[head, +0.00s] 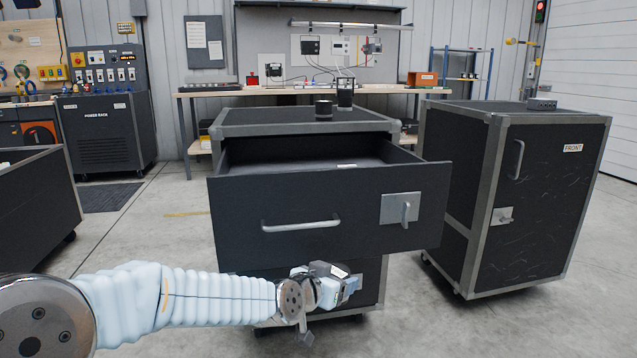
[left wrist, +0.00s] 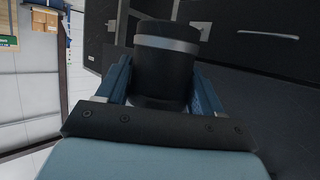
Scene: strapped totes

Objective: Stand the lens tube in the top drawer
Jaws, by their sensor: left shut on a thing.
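The lens tube (left wrist: 165,65) is a dark cylinder with a pale grey band in the left wrist view. It sits between the two blue fingers of my left gripper (left wrist: 163,88), which is shut on it. In the head view my left gripper (head: 340,288) is low in front of the cabinet, below the front of the top drawer (head: 350,185). The tube cannot be made out there. The top drawer is pulled open, and the visible part of its floor looks mostly bare. My right gripper is out of view.
A short dark cylinder (head: 323,110) and a taller dark one (head: 345,93) stand on the cabinet top (head: 270,118). The drawer front has a bar handle (head: 300,225) and a latch (head: 402,208). A second case (head: 530,200) marked FRONT stands at right. A dark bin (head: 35,205) is at left.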

